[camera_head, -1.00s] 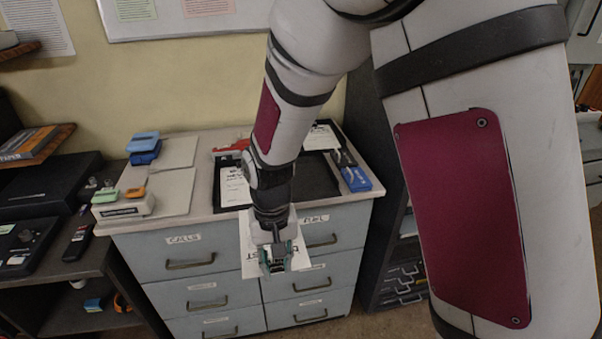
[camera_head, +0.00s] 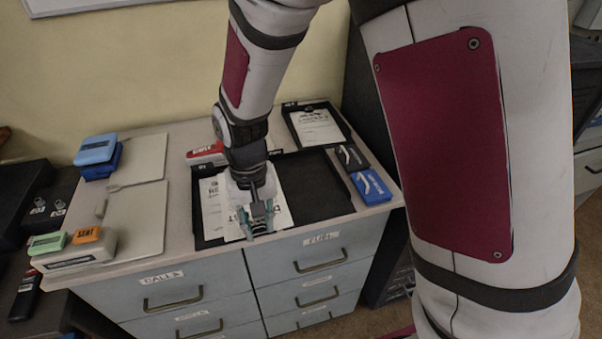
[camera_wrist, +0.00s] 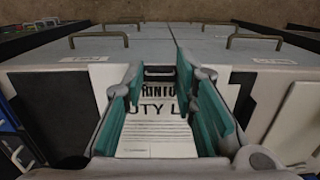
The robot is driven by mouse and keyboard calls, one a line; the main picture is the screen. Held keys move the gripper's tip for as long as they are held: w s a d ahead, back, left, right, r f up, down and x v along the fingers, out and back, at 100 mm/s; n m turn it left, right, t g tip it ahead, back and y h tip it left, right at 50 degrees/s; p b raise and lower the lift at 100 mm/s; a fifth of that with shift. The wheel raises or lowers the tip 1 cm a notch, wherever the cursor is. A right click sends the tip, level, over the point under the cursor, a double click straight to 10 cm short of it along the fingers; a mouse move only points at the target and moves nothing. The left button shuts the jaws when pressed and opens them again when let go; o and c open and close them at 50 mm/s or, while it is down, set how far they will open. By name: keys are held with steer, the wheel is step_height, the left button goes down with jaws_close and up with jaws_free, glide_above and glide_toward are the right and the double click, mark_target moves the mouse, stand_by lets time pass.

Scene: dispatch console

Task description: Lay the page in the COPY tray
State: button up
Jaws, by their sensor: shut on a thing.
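My gripper (camera_head: 262,218) is over the front left part of a wide black tray (camera_head: 325,208) on the cabinet top. It is shut on a white page (camera_head: 284,217) with large black print. The page overlaps the tray in the head view; whether it touches the tray I cannot tell. In the wrist view the page (camera_wrist: 165,148) shows between the fingers (camera_wrist: 165,85), with part of a printed heading. Another white sheet (camera_head: 209,212) lies at the left of the wide tray. A second black tray (camera_head: 342,120) behind holds a paper. I cannot read a COPY label.
A dark stamp box and a blue box (camera_head: 371,187) stand right of the wide tray. A red item (camera_head: 205,154) lies behind it. Flat folders (camera_head: 135,215), blue boxes (camera_head: 97,150) and a stamp holder (camera_head: 75,255) are at the left. Drawer handles (camera_head: 321,260) project below the front edge.

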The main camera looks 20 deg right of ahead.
steer(key=p, duration=0.1)
glide_above(318, 212)
steer(key=shift+a+f, duration=0.1)
steer(key=shift+f, duration=0.7)
steer(key=shift+f+p, duration=0.4)
steer(key=shift+f, duration=1.3)
